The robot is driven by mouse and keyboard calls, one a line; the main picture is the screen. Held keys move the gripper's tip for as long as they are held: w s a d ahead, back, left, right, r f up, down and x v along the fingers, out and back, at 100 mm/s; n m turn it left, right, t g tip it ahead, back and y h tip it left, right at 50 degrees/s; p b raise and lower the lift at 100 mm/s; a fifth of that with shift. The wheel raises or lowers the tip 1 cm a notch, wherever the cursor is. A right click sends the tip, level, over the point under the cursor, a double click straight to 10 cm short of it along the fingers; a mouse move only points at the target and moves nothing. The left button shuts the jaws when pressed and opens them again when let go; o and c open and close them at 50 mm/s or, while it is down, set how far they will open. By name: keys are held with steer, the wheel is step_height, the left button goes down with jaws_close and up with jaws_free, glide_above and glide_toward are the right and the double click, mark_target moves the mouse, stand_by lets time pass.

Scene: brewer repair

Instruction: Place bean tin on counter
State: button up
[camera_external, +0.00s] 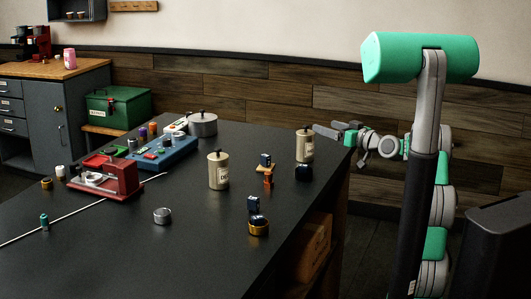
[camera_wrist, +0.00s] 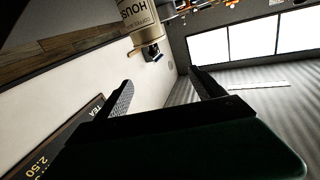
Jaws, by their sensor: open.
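A cream tin with a dark knobbed lid (camera_external: 304,146) stands upright on the dark counter (camera_external: 195,245), near its far right edge. A similar labelled tin (camera_external: 218,171) stands nearer the middle; I cannot tell which is the bean tin. My gripper (camera_external: 326,132) is just right of the far tin, near its top, at the counter's edge. In the wrist view my gripper (camera_wrist: 165,92) is open with nothing between its fingers. A cream tin (camera_wrist: 136,22) with a label reading HOUSE shows beyond the fingers at the top of that view, partly cut off.
Small dark blocks, an orange piece (camera_external: 268,181) and a brass ring (camera_external: 259,229) lie near the tins. A grey pot (camera_external: 203,127), a blue device (camera_external: 165,152) and a red machine (camera_external: 112,180) stand further left. The near middle of the counter is mostly clear.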

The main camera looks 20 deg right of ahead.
mark_target(304, 146)
steer(key=w+f+m+p, duration=0.1)
steer(key=f+m+p, duration=0.1)
steer(key=m, duration=0.9)
steer(key=w+f+m+p, duration=0.1)
steer(key=f+m+p, duration=0.2)
steer(key=m, duration=0.9)
steer(key=w+a+f+m+p, duration=0.1)
steer(key=f+m, duration=0.3)
steer(key=m, duration=0.8)
steer(key=shift+w+p, duration=0.15)
steer(key=shift+p, duration=0.55)
steer(key=shift+w+a, duration=0.25)
steer(key=shift+w, duration=0.05)
steer(key=x, duration=0.2)
steer(key=p+x, duration=0.1)
steer(key=x, duration=0.1)
steer(key=f+x, duration=0.1)
steer(key=x, duration=0.2)
steer(key=shift+d, duration=0.25)
steer(key=shift+r, duration=0.1)
jaws_close()
